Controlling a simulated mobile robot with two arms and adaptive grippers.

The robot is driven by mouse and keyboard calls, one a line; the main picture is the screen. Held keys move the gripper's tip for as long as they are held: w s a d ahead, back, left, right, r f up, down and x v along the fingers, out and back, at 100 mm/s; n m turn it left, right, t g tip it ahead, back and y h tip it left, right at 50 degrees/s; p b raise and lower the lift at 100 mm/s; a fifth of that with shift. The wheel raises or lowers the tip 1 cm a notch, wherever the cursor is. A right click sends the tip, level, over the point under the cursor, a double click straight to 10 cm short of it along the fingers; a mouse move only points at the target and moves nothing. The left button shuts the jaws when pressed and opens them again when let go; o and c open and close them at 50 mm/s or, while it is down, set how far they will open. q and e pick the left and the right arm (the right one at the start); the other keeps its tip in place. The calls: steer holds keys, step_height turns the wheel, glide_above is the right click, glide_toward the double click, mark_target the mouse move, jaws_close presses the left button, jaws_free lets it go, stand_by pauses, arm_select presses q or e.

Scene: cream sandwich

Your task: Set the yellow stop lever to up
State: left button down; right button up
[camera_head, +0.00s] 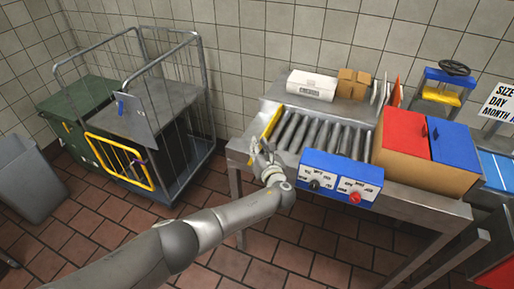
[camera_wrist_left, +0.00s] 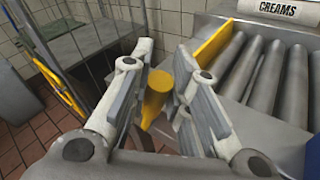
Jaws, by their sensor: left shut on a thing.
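The yellow stop lever (camera_wrist_left: 156,92) shows in the left wrist view as a yellow rounded bar between my fingers. My left gripper (camera_wrist_left: 155,100) is shut on it, with the grey pads on either side. In the head view my left gripper (camera_head: 262,158) is at the left end of the roller conveyor and hides most of the lever. A yellow stop plate (camera_head: 272,121) stands at the left end of the rollers; it also shows in the left wrist view (camera_wrist_left: 214,44). My right gripper is in neither view.
Metal rollers (camera_head: 322,133) run to the right of the plate. A blue control box (camera_head: 341,178) with black and red knobs is on the conveyor's front side. A wire cage trolley (camera_head: 160,100) stands left.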

arm_select(q)
steer(key=shift+s+f, duration=0.15)
steer(key=shift+f, duration=0.1)
steer(key=c, duration=1.5)
jaws_free()
steer(key=shift+o, duration=0.8)
steer(key=shift+r, duration=0.15)
steer(key=v, duration=1.2)
